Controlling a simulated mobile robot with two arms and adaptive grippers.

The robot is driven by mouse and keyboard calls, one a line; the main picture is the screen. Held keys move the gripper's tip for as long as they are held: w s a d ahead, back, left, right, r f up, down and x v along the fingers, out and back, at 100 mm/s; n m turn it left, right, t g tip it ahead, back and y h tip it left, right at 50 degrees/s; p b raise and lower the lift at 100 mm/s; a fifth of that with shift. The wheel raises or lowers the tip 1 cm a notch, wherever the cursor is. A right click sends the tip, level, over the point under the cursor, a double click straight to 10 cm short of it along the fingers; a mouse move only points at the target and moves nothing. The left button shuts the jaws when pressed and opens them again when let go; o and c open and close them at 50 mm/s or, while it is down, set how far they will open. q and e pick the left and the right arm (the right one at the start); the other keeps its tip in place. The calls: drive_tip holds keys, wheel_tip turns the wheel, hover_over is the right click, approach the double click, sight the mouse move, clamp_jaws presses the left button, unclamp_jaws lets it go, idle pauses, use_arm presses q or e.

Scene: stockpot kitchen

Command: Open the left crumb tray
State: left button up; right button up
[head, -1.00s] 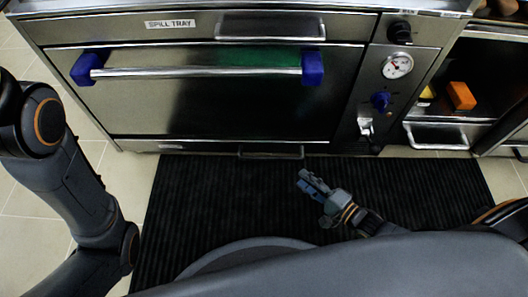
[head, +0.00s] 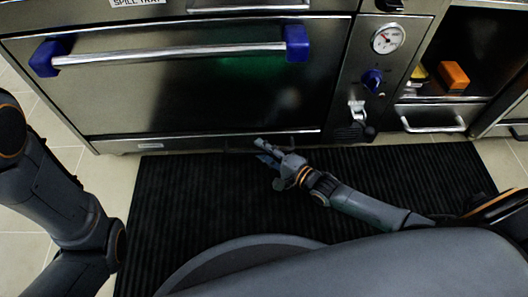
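The crumb tray (head: 195,145) is the low steel strip along the bottom of the oven, with a small label near its left end. It looks shut, flush under the oven door. Its low handle (head: 285,142) is dark and partly hidden behind my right gripper. My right gripper (head: 261,150) is just in front of this handle, low over the mat, with its fingers parted and nothing seen between them. I cannot tell whether it touches the handle. My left arm shows at the left edge, but its gripper is out of view.
The oven door (head: 190,95) above is shut, with a long bar handle (head: 170,53) on blue mounts. A black ribbed mat (head: 400,175) covers the floor in front. An open compartment at right holds an orange block (head: 453,75), above another handle (head: 433,125).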

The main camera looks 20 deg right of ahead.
drive_tip(key=shift+c, duration=0.2)
clamp_jaws()
drive_tip(key=shift+s, duration=0.1)
